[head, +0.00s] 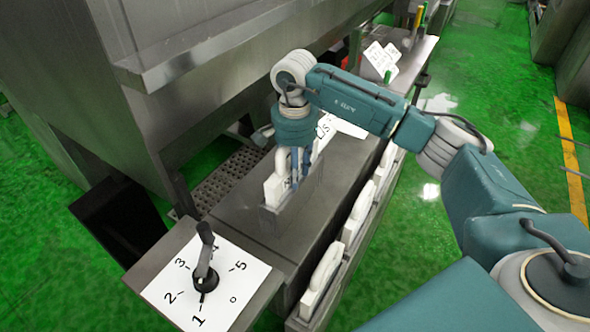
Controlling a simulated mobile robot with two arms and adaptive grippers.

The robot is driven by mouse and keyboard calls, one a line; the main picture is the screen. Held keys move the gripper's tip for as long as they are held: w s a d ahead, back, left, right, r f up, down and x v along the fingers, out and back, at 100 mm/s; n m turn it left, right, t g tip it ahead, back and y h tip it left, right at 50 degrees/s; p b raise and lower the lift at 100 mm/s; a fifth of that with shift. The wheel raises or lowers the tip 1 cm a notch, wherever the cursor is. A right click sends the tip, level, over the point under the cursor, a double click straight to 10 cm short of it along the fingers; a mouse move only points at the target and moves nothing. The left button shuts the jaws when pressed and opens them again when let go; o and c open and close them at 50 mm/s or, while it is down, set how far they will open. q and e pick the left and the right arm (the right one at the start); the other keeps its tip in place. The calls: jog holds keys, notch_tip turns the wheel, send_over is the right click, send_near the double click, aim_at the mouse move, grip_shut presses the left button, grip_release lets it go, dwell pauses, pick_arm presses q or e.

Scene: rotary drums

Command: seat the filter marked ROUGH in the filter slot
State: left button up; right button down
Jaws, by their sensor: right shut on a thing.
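A white filter (275,187) stands upright at the filter slot (271,221), a grey metal holder on top of the steel bench. Its lower part is hidden by the slot's wall, and I cannot tell how deep it sits. Dark marking shows on its face but is mostly covered, so I cannot read it. My right gripper (298,178) points down from above and is shut on this filter. My left gripper is not in view.
Several white filters, one at the front (321,277), stand in a rack along the bench's right side. A dial plate (235,283) with a lever (205,262) stands in front of the slot. White cards (381,58) lie farther back. A large steel machine (190,95) rises at left.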

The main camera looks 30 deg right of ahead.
jog(key=shift+f+b, duration=0.35)
jog(key=shift+f, duration=0.1)
jog(key=c, duration=1.1)
grip_release()
notch_tip(320, 180, up, 12)
jog(key=shift+s+r, duration=0.1)
